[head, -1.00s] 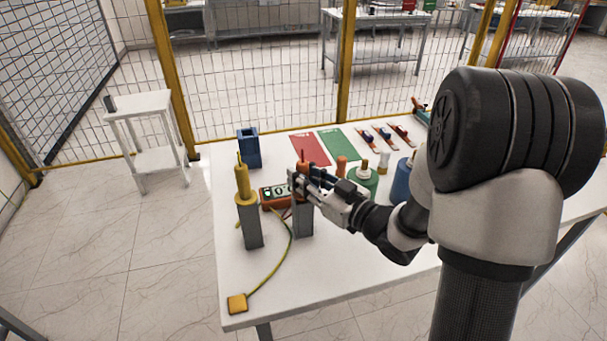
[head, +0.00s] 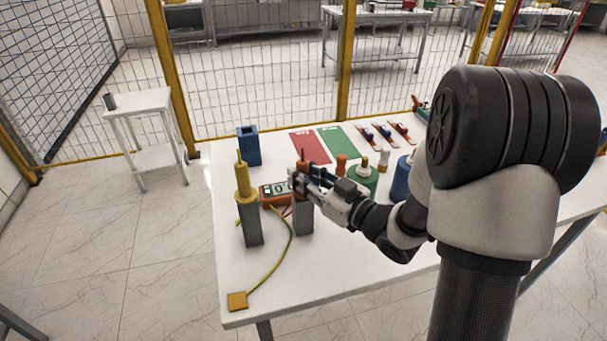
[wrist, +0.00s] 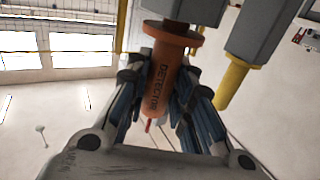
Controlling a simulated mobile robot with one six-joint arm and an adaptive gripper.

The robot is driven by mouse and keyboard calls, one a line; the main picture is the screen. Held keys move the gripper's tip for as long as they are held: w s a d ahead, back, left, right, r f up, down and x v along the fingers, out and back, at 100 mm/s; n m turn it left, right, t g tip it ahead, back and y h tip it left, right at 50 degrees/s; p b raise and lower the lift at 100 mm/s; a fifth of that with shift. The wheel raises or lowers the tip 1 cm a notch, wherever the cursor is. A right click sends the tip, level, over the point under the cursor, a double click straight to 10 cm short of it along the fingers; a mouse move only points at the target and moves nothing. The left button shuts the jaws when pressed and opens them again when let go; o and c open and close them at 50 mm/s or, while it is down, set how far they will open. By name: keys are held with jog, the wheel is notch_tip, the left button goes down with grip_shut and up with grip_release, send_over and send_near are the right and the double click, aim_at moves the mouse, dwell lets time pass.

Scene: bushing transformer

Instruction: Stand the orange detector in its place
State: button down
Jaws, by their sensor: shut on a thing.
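The orange detector (head: 303,166) stands upright in my gripper (head: 298,179), above a grey post (head: 303,218) near the table's left side. In the wrist view the detector (wrist: 163,75) shows its lettering, a wide flange and a thin red tip, and my gripper (wrist: 160,100) is shut around its body. That view is upside down. The detector's lower end is close to a grey post (wrist: 205,10). I cannot tell whether it is seated in the post, as the gripper hides the join in the head view. A yellow piece (head: 243,182) of similar shape stands on another grey post (head: 252,226) to the left.
An orange meter (head: 272,194) lies just behind the posts. A blue open-topped holder (head: 248,148) stands at the back left. A yellow-green wire runs to a yellow pad (head: 237,301).

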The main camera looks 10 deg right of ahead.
jog(key=shift+f, duration=0.4)
jog(key=c, duration=1.3)
grip_release()
jog(key=v, duration=1.2)
jog(key=w+d+g+h, duration=0.2)
jog(key=w+d+h, duration=0.2)
jog(key=h, duration=0.3)
jog(key=s+d+r+m+g+h, duration=0.2)
jog(key=s+r+m+h, duration=0.1)
jog(key=s+m+h, duration=0.15)
jog(key=s+a+g, duration=0.2)
jog(key=s+a, duration=0.2)
jog(key=s, duration=0.2)
jog(key=s+a+m+g+y, duration=0.1)
jog(key=s+a+g, duration=0.1)
jog(key=s+a, duration=0.2)
jog(key=s+a+g+y, duration=0.1)
jog(key=s+a, duration=0.3)
jog(key=s, duration=0.5)
jog(key=shift+s+m+g, duration=0.1)
jog(key=shift+m+g, duration=0.25)
jog(key=shift+g, duration=0.45)
